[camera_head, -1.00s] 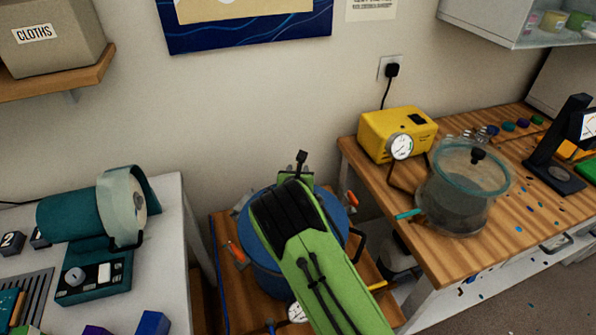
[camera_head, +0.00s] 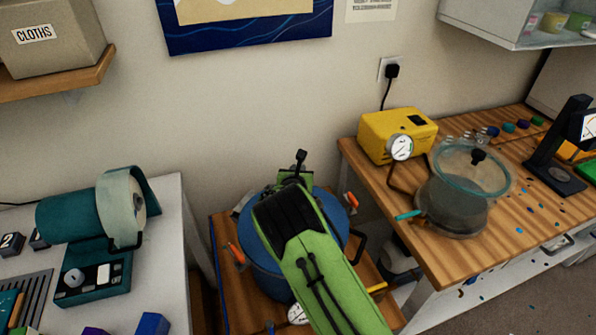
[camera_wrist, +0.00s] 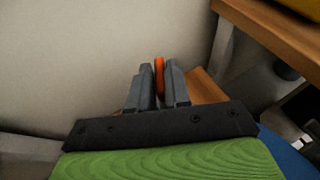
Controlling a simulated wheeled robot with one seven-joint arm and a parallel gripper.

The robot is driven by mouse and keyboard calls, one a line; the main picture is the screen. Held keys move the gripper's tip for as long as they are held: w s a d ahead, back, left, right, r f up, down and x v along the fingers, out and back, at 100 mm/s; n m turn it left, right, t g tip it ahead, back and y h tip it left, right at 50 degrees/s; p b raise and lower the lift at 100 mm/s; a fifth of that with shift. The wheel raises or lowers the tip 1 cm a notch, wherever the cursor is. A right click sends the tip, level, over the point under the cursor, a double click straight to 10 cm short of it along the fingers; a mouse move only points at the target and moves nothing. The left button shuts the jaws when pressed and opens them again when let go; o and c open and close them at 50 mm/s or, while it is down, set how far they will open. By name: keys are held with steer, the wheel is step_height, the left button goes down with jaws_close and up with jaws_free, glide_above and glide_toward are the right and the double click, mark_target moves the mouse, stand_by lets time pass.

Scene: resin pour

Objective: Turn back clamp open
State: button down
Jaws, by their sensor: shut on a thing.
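The blue pressure pot (camera_head: 255,252) stands on the low wooden stand between the two tables, largely covered by my green arm. An orange clamp handle (camera_head: 235,253) shows at its left and another orange handle (camera_head: 352,199) at its right. The back clamp is hidden behind my arm in the head view. In the wrist view, an orange handle (camera_wrist: 159,68) stands upright between the two grey fingers of my gripper (camera_wrist: 159,88), which are shut on it. The clamp's base is hidden behind the fingers. A strip of the blue pot (camera_wrist: 283,150) shows at the lower right.
The wall is close behind the pot. At right, a wooden table (camera_head: 480,245) carries a yellow pump (camera_head: 385,128) and a glass chamber (camera_head: 455,200). At left, a white table (camera_head: 175,250) holds a teal machine (camera_head: 75,215). The low stand (camera_head: 222,225) leaves little free room.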

steer(key=shift+a, duration=0.1)
steer(key=m+h, duration=0.2)
steer(key=h, duration=0.1)
steer(key=m+g+h, duration=0.1)
steer(key=shift+a+m, duration=0.3)
steer(key=shift+m, duration=0.1)
steer(key=shift+w+m+g+h+b, duration=0.15)
steer(key=shift+m+g+h+b, duration=0.75)
steer(key=shift+m+h, duration=0.7)
steer(key=shift+g, duration=0.3)
steer(key=c, duration=1.1)
jaws_free()
steer(key=shift+c, duration=0.2)
steer(key=p+v, duration=0.1)
steer(key=v, duration=0.7)
steer(key=p+v, duration=0.1)
steer(key=v, duration=0.6)
steer(key=shift+s+a, duration=0.2)
steer(key=shift+a, duration=0.25)
steer(key=shift+o, duration=0.2)
